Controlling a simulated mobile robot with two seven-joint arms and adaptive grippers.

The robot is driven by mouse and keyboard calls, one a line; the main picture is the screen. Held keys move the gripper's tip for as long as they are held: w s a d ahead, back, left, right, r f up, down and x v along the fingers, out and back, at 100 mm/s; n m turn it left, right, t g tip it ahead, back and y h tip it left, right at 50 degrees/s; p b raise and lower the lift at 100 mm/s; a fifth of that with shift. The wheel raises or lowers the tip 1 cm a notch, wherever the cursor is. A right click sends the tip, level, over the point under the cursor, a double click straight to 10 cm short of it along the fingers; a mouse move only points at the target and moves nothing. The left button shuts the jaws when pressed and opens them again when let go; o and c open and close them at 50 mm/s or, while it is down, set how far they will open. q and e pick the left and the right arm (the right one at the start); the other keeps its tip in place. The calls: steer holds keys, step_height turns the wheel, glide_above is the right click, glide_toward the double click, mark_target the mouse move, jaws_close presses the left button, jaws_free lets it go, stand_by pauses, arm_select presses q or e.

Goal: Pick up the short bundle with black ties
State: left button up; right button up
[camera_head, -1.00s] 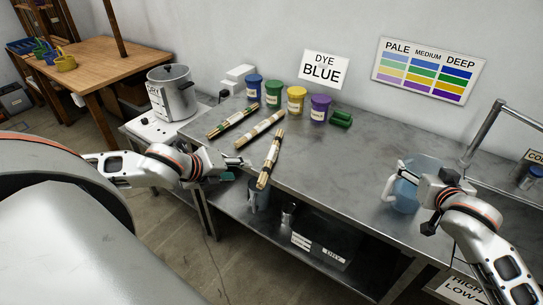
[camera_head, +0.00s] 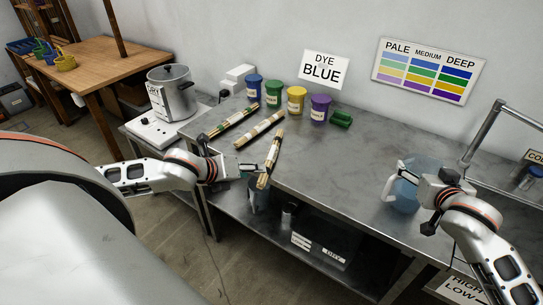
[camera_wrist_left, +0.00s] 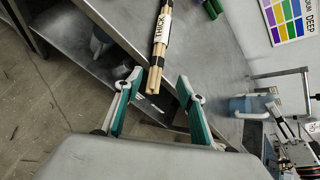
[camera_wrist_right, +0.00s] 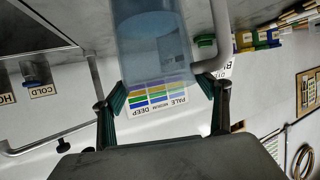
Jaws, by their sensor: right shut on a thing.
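Three bundles of pale sticks lie on the metal bench. The right bundle also shows in the left wrist view (camera_wrist_left: 159,52), with a label reading THICK. My right gripper (camera_head: 424,190) is shut on the blue translucent jug (camera_head: 404,192).
Blue, green, yellow and purple tubs (camera_head: 297,98) stand along the back, with a green object (camera_head: 341,118) beside them. A steel pot (camera_head: 172,92) stands at left. The bench's middle (camera_head: 335,165) is clear. A lower shelf holds a dark box (camera_head: 325,240).

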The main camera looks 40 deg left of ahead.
arm_select(q)
steer(key=shift+f+x, duration=0.25)
steer(key=shift+x, duration=3.15)
steer(key=shift+s+a, duration=0.15)
steer(key=shift+s, duration=0.05)
jaws_close()
